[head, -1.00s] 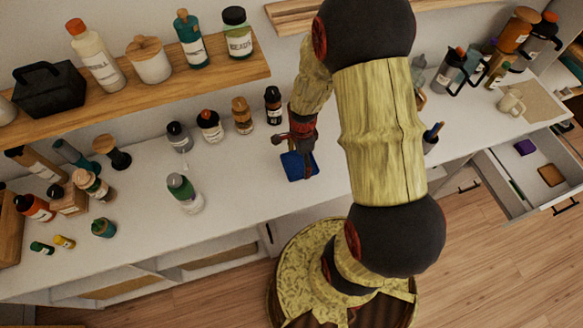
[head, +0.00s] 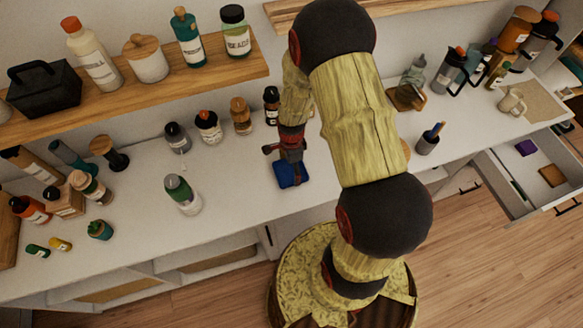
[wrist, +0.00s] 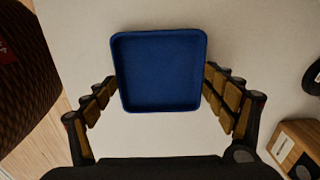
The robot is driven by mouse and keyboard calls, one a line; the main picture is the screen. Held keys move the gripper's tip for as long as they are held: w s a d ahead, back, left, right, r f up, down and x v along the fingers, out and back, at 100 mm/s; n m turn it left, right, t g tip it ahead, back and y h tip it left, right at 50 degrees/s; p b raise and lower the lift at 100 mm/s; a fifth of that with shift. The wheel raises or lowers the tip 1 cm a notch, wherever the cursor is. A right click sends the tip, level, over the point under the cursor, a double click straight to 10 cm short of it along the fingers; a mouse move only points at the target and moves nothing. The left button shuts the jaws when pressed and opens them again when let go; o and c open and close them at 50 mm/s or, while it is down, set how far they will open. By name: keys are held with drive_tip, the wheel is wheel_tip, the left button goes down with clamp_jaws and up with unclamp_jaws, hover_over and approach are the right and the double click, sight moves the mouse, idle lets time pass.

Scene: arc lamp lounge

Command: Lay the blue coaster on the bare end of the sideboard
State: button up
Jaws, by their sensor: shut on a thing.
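The blue coaster (head: 290,173) is a small square with a raised rim. It is over the white sideboard top (head: 240,190), towards the front edge, and the wrist view shows it flat from above (wrist: 160,70). My gripper (head: 288,158) points down at it; in the wrist view the fingers (wrist: 160,88) are at its left and right sides, shut on it. I cannot tell whether the coaster touches the sideboard or is held just above it.
A pen cup (head: 428,139) stands to the right. An open drawer (head: 530,175) juts out at far right. Bare top surrounds the coaster. A shelf (head: 150,95) hangs above.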

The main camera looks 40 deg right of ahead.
drive_tip(key=o, duration=1.1)
drive_tip(key=shift+f, duration=0.1)
wheel_tip(320, 180, up, 12)
drive_tip(key=p, duration=0.2)
wheel_tip(320, 180, up, 8)
drive_tip(key=n+t, duration=0.1)
drive_tip(key=n, duration=0.3)
hover_over(291, 171)
drive_tip(key=a, duration=0.2)
drive_tip(key=s+a+r+n+t, duration=0.1)
drive_tip(key=a+r+n, duration=0.35)
drive_tip(key=r, duration=0.55)
drive_tip(key=s+a+r+n+t, duration=0.1)
drive_tip(key=s+a+r+n, duration=0.1)
drive_tip(key=s+r+n, duration=0.2)
drive_tip(key=s+a+r+n+t, duration=0.1)
drive_tip(key=s+a+r+n, duration=0.1)
drive_tip(key=s+r+n, duration=0.1)
drive_tip(key=s+a+r+n+t, duration=0.1)
drive_tip(key=s+r+n, duration=0.3)
drive_tip(key=r+n, duration=0.1)
drive_tip(key=shift+s+a+r+n+t, duration=0.15)
drive_tip(key=shift+s+a+r+n, duration=0.05)
drive_tip(key=shift+r, duration=0.2)
drive_tip(key=shift+s+a+r+n+t, duration=0.15)
drive_tip(key=shift+a+r, duration=0.05)
drive_tip(key=shift+r, duration=0.2)
